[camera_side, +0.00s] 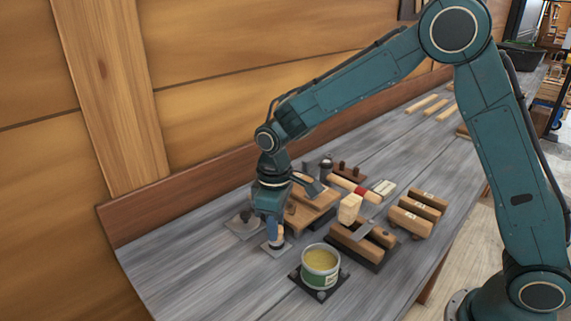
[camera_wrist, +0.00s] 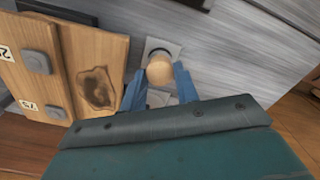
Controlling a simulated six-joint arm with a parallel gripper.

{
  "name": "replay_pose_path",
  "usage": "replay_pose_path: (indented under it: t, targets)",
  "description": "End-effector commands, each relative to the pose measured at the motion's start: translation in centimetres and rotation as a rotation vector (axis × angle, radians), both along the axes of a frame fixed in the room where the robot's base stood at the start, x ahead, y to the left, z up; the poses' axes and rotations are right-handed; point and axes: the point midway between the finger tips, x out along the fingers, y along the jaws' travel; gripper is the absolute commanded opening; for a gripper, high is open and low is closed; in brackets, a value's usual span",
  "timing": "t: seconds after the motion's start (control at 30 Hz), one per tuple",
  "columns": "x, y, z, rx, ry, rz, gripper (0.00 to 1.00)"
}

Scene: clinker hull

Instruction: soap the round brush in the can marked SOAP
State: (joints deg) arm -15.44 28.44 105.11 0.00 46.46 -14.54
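The round brush stands upright on a pale square plate (camera_side: 272,249). In the wrist view its round wooden handle top (camera_wrist: 160,70) shows from above. My gripper (camera_side: 274,232) points down over it, with one blue finger on each side of the handle (camera_wrist: 159,72). I cannot tell whether the fingers press on the handle. The brush's lower end is mostly hidden in both views. An open can (camera_side: 321,281) with a pale and green label and yellow contents stands on a dark square mat, in front and to the right of the gripper. Its lettering is too small to read.
Another pale plate (camera_side: 244,227) lies left of my gripper. Wooden boards (camera_side: 313,212) stand close on its right, also in the wrist view (camera_wrist: 80,70). Wooden blocks (camera_side: 355,245) and several tools lie further right. A plank wall (camera_side: 60,180) rises behind; the front-left bench is clear.

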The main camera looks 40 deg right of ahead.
Motion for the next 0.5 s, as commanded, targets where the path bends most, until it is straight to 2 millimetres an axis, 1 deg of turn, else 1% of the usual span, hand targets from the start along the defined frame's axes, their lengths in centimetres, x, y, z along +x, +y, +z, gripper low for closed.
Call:
replay_pose_path:
  t: [0.03, 0.1, 0.33, 0.5]
  targets:
    - [0.0, 0.0, 0.0, 0.000, 0.000, 0.000, 0.20]
    - [0.0, 0.0, 0.0, 0.000, 0.000, 0.000, 0.10]
    - [0.0, 0.0, 0.3, 0.000, -0.001, 0.000, 0.10]
    - [0.1, 0.0, 1.1, 0.000, -0.002, 0.000, 0.10]
